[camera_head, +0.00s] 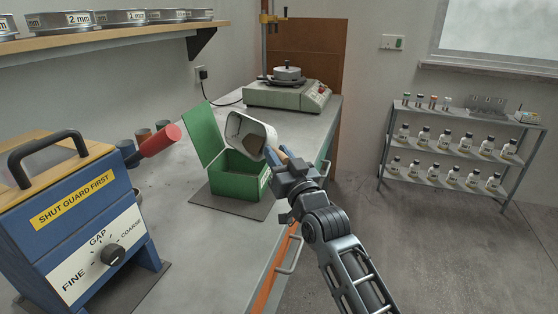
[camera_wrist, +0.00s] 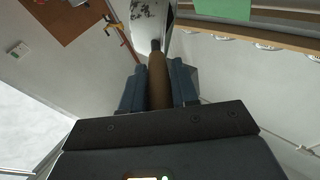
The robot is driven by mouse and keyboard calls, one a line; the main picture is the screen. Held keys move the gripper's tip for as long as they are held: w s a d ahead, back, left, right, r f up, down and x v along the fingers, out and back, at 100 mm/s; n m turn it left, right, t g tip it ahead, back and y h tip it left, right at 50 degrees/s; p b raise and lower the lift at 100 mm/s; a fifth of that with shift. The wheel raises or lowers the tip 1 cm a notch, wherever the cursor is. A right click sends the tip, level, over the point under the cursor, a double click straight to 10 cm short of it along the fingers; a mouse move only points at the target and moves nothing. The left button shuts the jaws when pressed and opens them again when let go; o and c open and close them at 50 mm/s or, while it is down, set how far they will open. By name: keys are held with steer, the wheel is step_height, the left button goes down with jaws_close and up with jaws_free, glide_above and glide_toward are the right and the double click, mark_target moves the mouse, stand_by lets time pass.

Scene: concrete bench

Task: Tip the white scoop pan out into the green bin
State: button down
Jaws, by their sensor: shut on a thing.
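The white scoop pan (camera_head: 238,127) is tilted on its side above the green bin (camera_head: 236,186), its open mouth facing left and toward the camera. Some brown material (camera_head: 254,145) shows inside the pan. The green bin stands on the bench with its lid (camera_head: 201,139) raised on the left. My gripper (camera_head: 283,160) is shut on the pan's brown handle, to the right of the bin. In the wrist view my gripper (camera_wrist: 159,88) closes around the handle (camera_wrist: 158,78), with part of the pan beyond it. The inside of the bin is mostly hidden.
A pale green device (camera_head: 287,95) sits behind the bin. A wall shelf with sieves (camera_head: 68,22) is at upper left. A bottle rack (camera_head: 458,150) stands right; open floor lies before it.

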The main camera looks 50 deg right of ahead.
steer(key=shift+w+a+f+n+t+y+b, duration=0.1)
steer(key=shift+a+f+n+t+y+b, duration=0.15)
steer(key=shift+n+b, duration=1.25)
steer(key=shift+s+a+f+n+t+y+b, duration=0.1)
steer(key=shift+a+f+n+t+y+b, duration=0.1)
steer(key=shift+b, duration=2.55)
steer(key=shift+w+a+f+n+t+y+b, duration=0.2)
steer(key=shift+n+b, duration=0.6)
steer(key=shift+b, duration=1.3)
steer(key=shift+a+f+n+t+y+b, duration=0.15)
steer(key=shift+a+n+t+y+b, duration=0.25)
steer(key=shift+n+b, duration=0.9)
steer(key=shift+a+f+n+t+y+b, duration=0.15)
steer(key=shift+n+y+b, duration=0.4)
steer(key=shift+b, duration=1.45)
steer(key=shift+a+f+n+t+y+b, duration=0.15)
steer(key=shift+n+y+b, duration=0.15)
steer(key=shift+n+b, duration=0.75)
steer(key=shift+a+r+n+t+y+b, duration=0.15)
steer(key=shift+n+y+b, duration=0.15)
steer(key=shift+n+b, duration=0.7)
steer(key=shift+b, duration=0.55)
